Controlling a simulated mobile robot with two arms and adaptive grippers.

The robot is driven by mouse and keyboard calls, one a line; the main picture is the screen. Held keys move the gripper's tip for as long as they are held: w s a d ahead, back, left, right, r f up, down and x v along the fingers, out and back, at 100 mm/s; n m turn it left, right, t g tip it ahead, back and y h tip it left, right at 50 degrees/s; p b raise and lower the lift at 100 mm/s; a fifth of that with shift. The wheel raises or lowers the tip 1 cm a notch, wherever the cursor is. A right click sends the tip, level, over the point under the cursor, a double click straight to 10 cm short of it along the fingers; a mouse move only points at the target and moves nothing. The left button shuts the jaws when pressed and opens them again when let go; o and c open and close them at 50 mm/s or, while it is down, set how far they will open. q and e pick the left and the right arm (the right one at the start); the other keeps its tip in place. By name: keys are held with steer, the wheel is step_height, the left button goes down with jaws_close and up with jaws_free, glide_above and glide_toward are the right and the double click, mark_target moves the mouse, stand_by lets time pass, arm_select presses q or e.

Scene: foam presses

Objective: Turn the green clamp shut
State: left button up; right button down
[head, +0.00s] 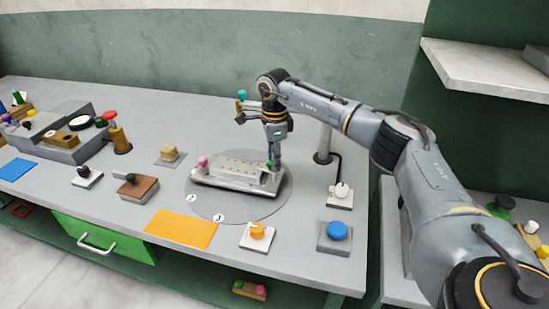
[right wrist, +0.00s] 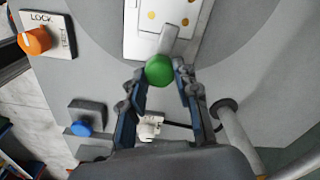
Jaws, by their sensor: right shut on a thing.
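The green clamp (right wrist: 159,69) is a round green knob on a grey lever at the end of the white mold plate. In the head view a little of the green clamp (head: 268,165) shows at the plate's right end, mostly hidden. My right gripper (head: 273,163) reaches down over it. In the right wrist view my right gripper (right wrist: 160,72) is shut on the green knob, with a finger on each side. A pink clamp (head: 203,161) is at the left end of the white plate (head: 225,182). My left gripper is in neither view.
The plate lies on a round grey turntable (head: 245,213). An orange LOCK knob (head: 257,231), a blue button (head: 337,230) and a white knob (head: 341,190) stand near it. A grey post (head: 323,150) rises behind. An orange mat (head: 181,229) lies in front.

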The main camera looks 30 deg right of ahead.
steer(key=shift+n, duration=0.6)
steer(key=c, duration=1)
jaws_free()
step_height(320, 180, up, 12)
steer(key=shift+f, duration=0.1)
steer(key=shift+a, duration=0.1)
